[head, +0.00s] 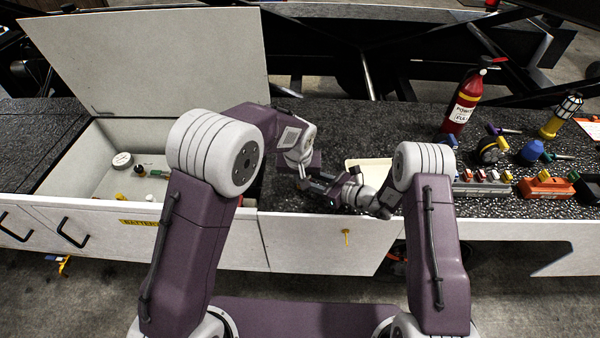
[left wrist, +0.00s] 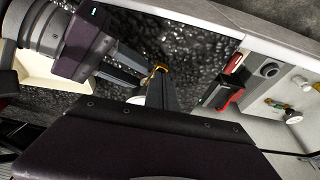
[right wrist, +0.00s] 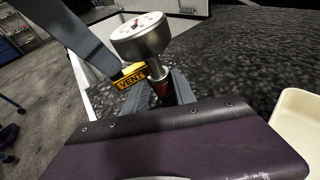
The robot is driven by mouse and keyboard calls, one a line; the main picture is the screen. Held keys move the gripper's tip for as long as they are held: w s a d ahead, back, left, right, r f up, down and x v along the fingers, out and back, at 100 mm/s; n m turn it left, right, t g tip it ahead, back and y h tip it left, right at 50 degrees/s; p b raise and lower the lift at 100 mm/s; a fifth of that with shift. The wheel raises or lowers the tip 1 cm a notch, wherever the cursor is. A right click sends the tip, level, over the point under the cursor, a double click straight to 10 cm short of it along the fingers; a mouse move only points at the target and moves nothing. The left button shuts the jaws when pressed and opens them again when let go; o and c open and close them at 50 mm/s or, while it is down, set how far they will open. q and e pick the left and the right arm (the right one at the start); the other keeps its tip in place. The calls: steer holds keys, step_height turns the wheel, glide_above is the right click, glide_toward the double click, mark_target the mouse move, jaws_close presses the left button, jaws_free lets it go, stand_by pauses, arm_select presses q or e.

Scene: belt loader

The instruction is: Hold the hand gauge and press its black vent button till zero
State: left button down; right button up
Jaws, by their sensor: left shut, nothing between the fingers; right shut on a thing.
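The hand gauge (right wrist: 142,38) is a round metal dial on a short stem, with a red part low on the stem and a yellow VENT tag (right wrist: 131,81) beside it. My right gripper (right wrist: 168,92) is shut on its stem and holds it above the black counter; it also shows in the left wrist view (left wrist: 128,78). My left gripper (right wrist: 118,68) is shut and empty, its tip close to the VENT tag; I cannot tell whether it touches. The black vent button is not clearly seen. In the left wrist view, the left fingers (left wrist: 160,90) hide most of the gauge.
An open bin (head: 85,193) at left holds a white dial (head: 122,160) and small parts; its lid (head: 150,60) stands up. A cream tray (head: 368,165) lies behind the right gripper. A fire extinguisher (head: 462,105) and several tools crowd the counter's right.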

steer(key=shift+a+r, duration=0.1)
steer(key=shift+a, duration=0.1)
stand_by(0.3)
arm_select(q)
steer(key=shift+d+r, duration=0.1)
steer(key=shift+r, duration=0.1)
steer(key=v, duration=1.1)
steer(key=shift+s+r, duration=0.2)
steer(key=shift+r, duration=0.1)
arm_select(e)
steer(key=shift+w+d, duration=0.1)
steer(key=shift+w, duration=0.05)
steer(key=o, duration=1)
steer(key=shift+f, duration=0.2)
steer(key=shift+o, duration=0.2)
steer(key=shift+d, duration=0.1)
steer(key=v, duration=1.2)
